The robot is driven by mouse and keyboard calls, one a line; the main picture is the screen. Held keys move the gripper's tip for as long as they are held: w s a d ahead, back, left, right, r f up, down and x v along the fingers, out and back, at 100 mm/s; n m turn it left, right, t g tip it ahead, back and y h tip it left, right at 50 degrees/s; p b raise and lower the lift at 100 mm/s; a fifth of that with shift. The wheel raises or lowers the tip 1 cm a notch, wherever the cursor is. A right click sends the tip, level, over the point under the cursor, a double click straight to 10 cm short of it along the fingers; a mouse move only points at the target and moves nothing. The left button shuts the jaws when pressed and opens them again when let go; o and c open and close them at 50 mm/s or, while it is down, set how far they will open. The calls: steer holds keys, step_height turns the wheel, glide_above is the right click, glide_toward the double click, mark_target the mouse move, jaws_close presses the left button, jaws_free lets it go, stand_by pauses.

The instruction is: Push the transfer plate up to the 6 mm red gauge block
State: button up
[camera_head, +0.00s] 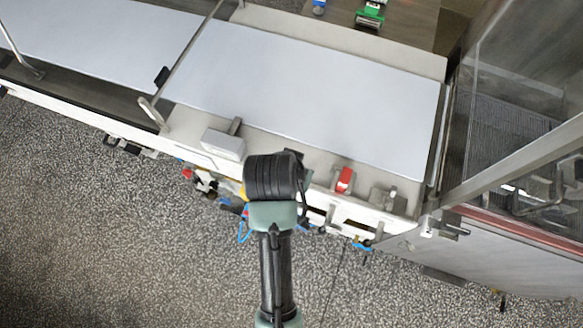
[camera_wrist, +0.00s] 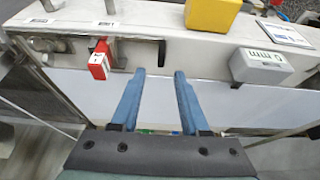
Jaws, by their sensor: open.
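My gripper (camera_wrist: 158,76) is open and empty, its two blue fingers apart above the belt's side edge. In the head view my wrist hides the fingers. A red block (camera_head: 344,180) sits on the belt's side rail, right of my wrist; in the wrist view the red block (camera_wrist: 99,62) is left of the fingers and carries a white label. A grey block (camera_wrist: 262,67) with "mm" lettering is right of the fingers; the head view shows this grey block (camera_head: 223,145) left of my wrist. A narrow strip (camera_head: 441,135) at the belt's right end may be the transfer plate; I cannot be sure.
The white belt (camera_head: 310,95) is bare. At right stands the enrober with its mesh (camera_head: 505,120) behind clear panels and a metal frame. A metal rod (camera_head: 185,55) crosses the belt at left. Speckled floor lies in front.

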steer(key=v, duration=0.4)
steer(key=shift+s+r, duration=0.15)
steer(key=shift+r, duration=0.2)
